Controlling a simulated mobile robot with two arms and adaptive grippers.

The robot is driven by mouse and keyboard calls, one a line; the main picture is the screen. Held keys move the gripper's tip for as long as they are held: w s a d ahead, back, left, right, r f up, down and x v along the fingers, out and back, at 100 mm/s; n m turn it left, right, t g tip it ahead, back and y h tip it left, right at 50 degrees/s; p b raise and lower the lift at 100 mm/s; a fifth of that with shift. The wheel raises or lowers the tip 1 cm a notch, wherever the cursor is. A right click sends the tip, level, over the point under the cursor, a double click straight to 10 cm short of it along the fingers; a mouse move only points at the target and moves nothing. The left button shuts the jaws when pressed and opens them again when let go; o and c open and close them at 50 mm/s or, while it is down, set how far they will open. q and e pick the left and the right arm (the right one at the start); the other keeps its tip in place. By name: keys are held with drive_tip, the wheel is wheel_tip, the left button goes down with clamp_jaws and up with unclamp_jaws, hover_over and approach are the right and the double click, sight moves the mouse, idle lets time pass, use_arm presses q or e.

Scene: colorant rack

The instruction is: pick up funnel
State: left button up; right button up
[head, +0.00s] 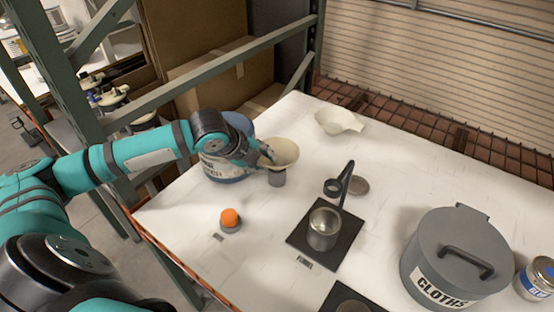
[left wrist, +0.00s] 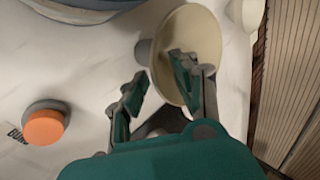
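The cream funnel (head: 283,151) stands on the white table, wide mouth up, above a small grey cylinder (head: 277,179). In the left wrist view the funnel (left wrist: 205,32) shows as a large cone, with the grey cylinder (left wrist: 144,52) beside its rim. My left gripper (head: 266,156) is at the funnel's left side in the head view. My right gripper is out of view.
A labelled bucket (head: 222,172) stands behind my left wrist. An orange-topped knob (head: 230,217) is in front. A cream scoop (head: 338,122) lies behind; a grey CLOTHS bin (head: 455,255) stands right.

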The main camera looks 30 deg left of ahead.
use_arm(q)
drive_tip(key=c, duration=0.4)
clamp_jaws()
